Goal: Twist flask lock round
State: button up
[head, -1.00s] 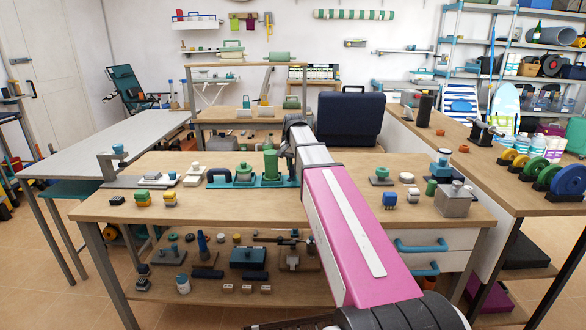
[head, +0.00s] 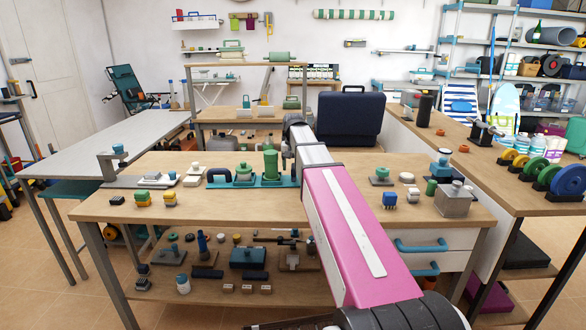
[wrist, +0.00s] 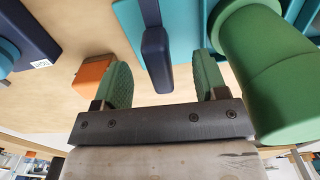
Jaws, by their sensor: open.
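A green cylinder (head: 271,164), which looks like the flask, stands upright on a teal base (head: 286,181) on the near workbench. In the wrist view the green cylinder (wrist: 262,65) is large at the right, beside my gripper. My gripper (wrist: 162,82) is open, with its two green pads apart. A dark blue bar (wrist: 156,58), possibly the lock, lies in the gap between the pads, with room visible on both sides. I cannot tell how deep it sits between them. In the head view my fingers are not clearly visible near the wrist end of my arm.
A green-knobbed piece (head: 243,174) and a dark blue handle (head: 218,175) stand left of the cylinder. An orange block (wrist: 91,76) lies near my left finger in the wrist view. A grey metal block (head: 453,200) and small parts stand at the bench's right.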

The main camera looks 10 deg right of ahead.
jog(key=shift+r, duration=3.45)
jog(key=shift+s, duration=0.1)
